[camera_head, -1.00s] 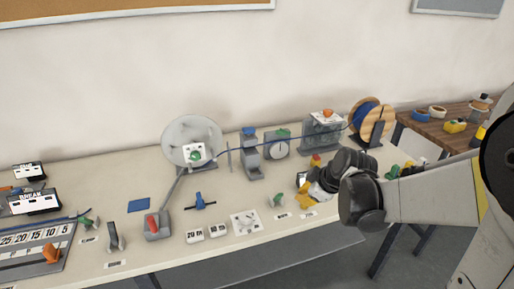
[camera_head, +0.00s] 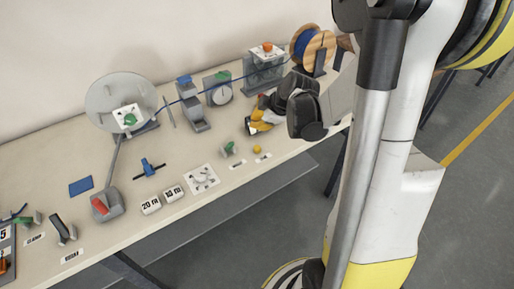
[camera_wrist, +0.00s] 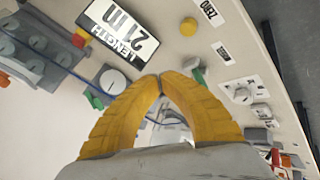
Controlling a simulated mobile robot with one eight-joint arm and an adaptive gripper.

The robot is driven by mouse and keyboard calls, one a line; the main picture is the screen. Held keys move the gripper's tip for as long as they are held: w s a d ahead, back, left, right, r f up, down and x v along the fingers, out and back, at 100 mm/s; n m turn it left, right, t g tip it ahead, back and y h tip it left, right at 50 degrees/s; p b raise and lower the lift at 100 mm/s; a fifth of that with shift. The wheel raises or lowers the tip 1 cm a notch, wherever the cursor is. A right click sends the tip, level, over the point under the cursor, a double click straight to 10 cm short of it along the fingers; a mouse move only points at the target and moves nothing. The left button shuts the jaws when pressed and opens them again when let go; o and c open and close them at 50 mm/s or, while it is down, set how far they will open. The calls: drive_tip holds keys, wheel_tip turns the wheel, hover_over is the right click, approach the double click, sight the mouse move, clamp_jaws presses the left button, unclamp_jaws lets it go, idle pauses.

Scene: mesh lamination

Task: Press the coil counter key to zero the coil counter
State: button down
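The coil counter is a black-framed display (camera_wrist: 120,30) reading "LENGTH 21 m" in the wrist view. A round yellow key (camera_wrist: 188,27) stands beside it, near a label reading "ZERO" (camera_wrist: 208,12). In the head view the yellow key (camera_head: 256,149) sits near the table's front edge, and my arm partly covers the display (camera_head: 252,127). My gripper (camera_wrist: 160,77) has yellow fingers with their tips together and nothing visible held. In the head view my gripper (camera_head: 264,117) is over the counter, just behind the key; it is apart from the key in the wrist view.
A green-handled part (camera_head: 229,149) and a white dial plate (camera_head: 202,179) stand left of the key. A dial gauge (camera_head: 218,95) and a blue wire spool (camera_head: 308,45) are behind. A blue wire crosses the table's back. Bare tabletop lies around the key.

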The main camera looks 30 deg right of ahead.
sight(256, 146)
wheel_tip(256, 146, down, 8)
drive_tip(key=b, duration=0.6)
drive_tip(key=shift+f, duration=0.15)
drive_tip(key=shift+b, duration=0.3)
idle(0.7)
drive_tip(key=shift+f+b, duration=0.35)
drive_tip(key=shift+f, duration=0.05)
drive_tip(key=shift+f+b, duration=0.5)
drive_tip(key=shift+f, duration=0.05)
idle(0.6)
idle(0.3)
drive_tip(key=shift+r+p, duration=0.75)
drive_tip(key=shift+r, duration=0.25)
wheel_tip(256, 146, up, 5)
drive_tip(key=p, duration=0.4)
